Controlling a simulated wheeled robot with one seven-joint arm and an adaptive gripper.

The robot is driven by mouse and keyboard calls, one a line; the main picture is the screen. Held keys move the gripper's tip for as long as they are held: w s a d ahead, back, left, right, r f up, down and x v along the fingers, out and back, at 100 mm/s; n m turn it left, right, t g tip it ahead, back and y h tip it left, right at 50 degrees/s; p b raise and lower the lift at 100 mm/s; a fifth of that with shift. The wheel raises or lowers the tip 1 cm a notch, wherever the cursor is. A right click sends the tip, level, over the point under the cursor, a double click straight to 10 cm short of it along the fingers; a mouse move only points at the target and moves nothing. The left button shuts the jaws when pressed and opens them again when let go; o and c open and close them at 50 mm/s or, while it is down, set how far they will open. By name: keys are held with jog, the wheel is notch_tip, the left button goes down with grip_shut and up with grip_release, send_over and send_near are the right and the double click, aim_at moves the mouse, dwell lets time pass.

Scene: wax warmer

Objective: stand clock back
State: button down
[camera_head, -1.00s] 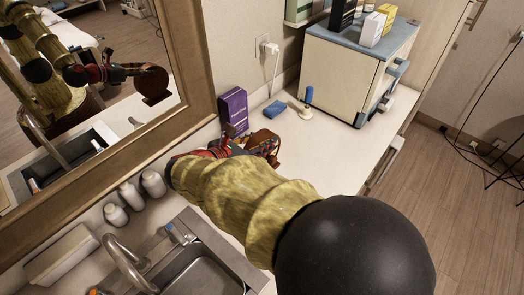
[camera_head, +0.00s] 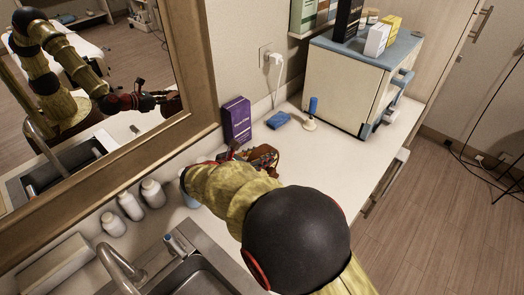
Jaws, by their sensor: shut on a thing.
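The brown clock (camera_head: 272,170) is on the far side of my arm, low over or on the white counter, and only part of it shows. My gripper (camera_head: 258,157) is shut on it. My arm hides much of the gripper and the near part of the clock. The mirror also shows the gripper and the brown clock, cut off by the mirror frame. I cannot tell whether the clock's base touches the counter or how upright it is.
A purple box (camera_head: 237,121) stands by the wall just behind the gripper. A blue sponge-like block (camera_head: 278,120) and a blue-handled tool (camera_head: 311,114) are farther back, before a white cabinet (camera_head: 348,82). White bottles (camera_head: 153,192) and a sink (camera_head: 190,282) are nearer. Counter right of the clock is clear.

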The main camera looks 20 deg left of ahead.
jog(key=shift+a, duration=0.1)
jog(key=shift+f, duration=0.1)
jog(key=c, duration=1.3)
grip_release()
jog(key=shift+f, duration=0.2)
jog(key=p+v, duration=0.2)
jog(key=v, duration=1)
jog(key=shift+p, duration=0.3)
